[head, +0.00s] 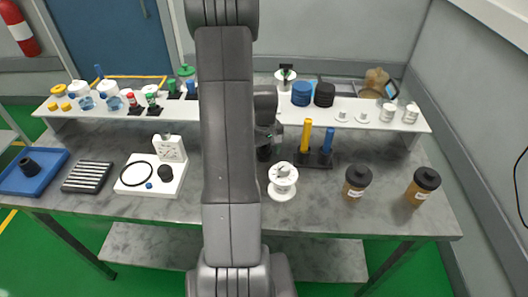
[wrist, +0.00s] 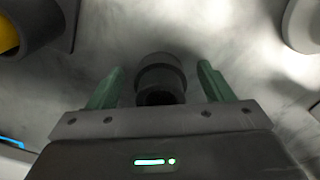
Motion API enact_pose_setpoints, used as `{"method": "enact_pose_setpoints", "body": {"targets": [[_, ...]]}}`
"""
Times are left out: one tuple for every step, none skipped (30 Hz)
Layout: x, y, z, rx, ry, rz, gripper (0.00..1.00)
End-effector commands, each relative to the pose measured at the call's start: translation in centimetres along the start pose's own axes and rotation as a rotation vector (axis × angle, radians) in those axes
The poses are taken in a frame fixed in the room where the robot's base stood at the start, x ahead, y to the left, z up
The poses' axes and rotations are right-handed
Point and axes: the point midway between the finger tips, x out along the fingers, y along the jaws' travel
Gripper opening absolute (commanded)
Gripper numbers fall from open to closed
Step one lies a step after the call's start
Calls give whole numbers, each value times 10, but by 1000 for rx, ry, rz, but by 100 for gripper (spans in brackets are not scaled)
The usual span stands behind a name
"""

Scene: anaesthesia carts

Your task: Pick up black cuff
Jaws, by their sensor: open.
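The black cuff (wrist: 160,80) is a short dark hollow cylinder with a wider band, seen in the wrist view between my two green fingertips. My gripper (wrist: 158,85) is open, one finger on each side of the cuff, with a visible gap on both sides. In the head view a dark piece that looks like the cuff (head: 264,153) shows on the grey table just right of my arm, partly hidden by it. My gripper (head: 271,134) is mostly hidden there too.
A white spool (head: 283,181) and a black stand (head: 318,160) with yellow and blue cylinders stand close on the right. Two brown jars (head: 356,181) (head: 422,186) are farther right. A white shelf (head: 350,119) with several items runs behind. A blue tray (head: 50,181) is far left.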

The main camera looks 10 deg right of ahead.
Motion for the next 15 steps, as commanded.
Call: {"method": "enact_pose_setpoints", "body": {"targets": [[0,0,0,0,0,0,74],[0,0,0,0,0,0,74],[0,0,0,0,0,0,74],[0,0,0,0,0,0,74],[0,0,0,0,1,0,68],[0,0,0,0,1,0,60],[0,0,0,0,1,0,54],[0,0,0,0,1,0,48],[0,0,0,0,1,0,40],[0,0,0,0,1,0,34],[0,0,0,0,1,0,29],[0,0,0,0,1,0,25],[0,0,0,0,1,0,25],[-1,0,0,0,1,0,25],[-1,0,0,0,1,0,25]]}}
